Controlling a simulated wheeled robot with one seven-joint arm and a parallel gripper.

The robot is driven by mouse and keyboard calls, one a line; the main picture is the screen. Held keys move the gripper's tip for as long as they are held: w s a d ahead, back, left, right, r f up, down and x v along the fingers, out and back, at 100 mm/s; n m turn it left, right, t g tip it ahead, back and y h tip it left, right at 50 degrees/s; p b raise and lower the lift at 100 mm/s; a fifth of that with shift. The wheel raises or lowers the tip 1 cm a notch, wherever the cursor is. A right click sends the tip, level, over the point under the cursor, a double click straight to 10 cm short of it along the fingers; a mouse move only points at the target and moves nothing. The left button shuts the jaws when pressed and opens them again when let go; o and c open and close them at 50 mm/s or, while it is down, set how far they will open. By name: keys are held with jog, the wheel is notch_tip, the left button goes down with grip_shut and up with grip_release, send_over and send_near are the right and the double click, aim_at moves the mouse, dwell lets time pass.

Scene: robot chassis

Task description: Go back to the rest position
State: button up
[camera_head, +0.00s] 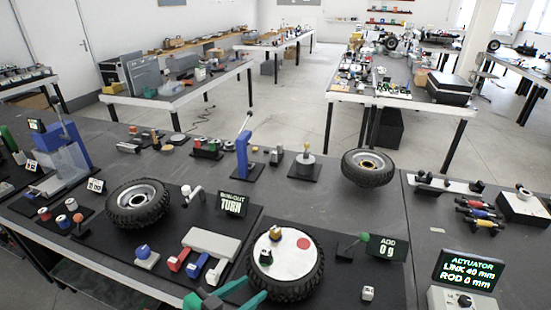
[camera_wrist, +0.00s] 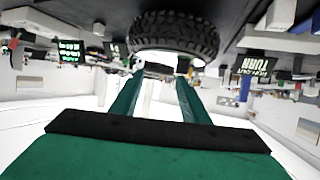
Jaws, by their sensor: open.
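My gripper (camera_head: 228,293) shows at the bottom of the head view as green fingers, just left of the front wheel. In the wrist view my gripper (camera_wrist: 158,88) has its two green fingers apart, with nothing between them. The wrist picture is upside down. A black tyre (camera_wrist: 175,38) shows beyond the fingertips there. In the head view the front wheel (camera_head: 312,270) lies flat with a white disc (camera_head: 272,252) on top. Most of my arm is out of the head view.
The dark bench (camera_head: 320,210) is crowded. A second wheel (camera_head: 137,206) lies left and a third wheel (camera_head: 368,168) lies at the back. A run-out display (camera_head: 232,200), an "ADD 0 g" display (camera_head: 387,248) and an actuator display (camera_head: 467,270) stand around. A blue lever stand (camera_head: 243,155) rises behind.

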jog(key=s+d+f+n+t+y, duration=0.1)
jog(key=s+f+n+y, duration=0.35)
jog(key=f, duration=0.35)
jog(key=s+d+f+n+t+y, duration=0.1)
jog(key=s+d+f+n+y, duration=0.25)
jog(key=f, duration=0.55)
jog(key=s+d+r+t, duration=0.1)
jog(key=s+r, duration=0.2)
jog(key=s, duration=0.7)
jog(key=s+d+r+t, duration=0.1)
jog(key=s+r, duration=0.3)
jog(key=s, duration=0.7)
jog(key=shift+s+d+t+y, duration=0.15)
jog(key=shift+d+t+y, duration=0.15)
jog(key=shift+t, duration=0.1)
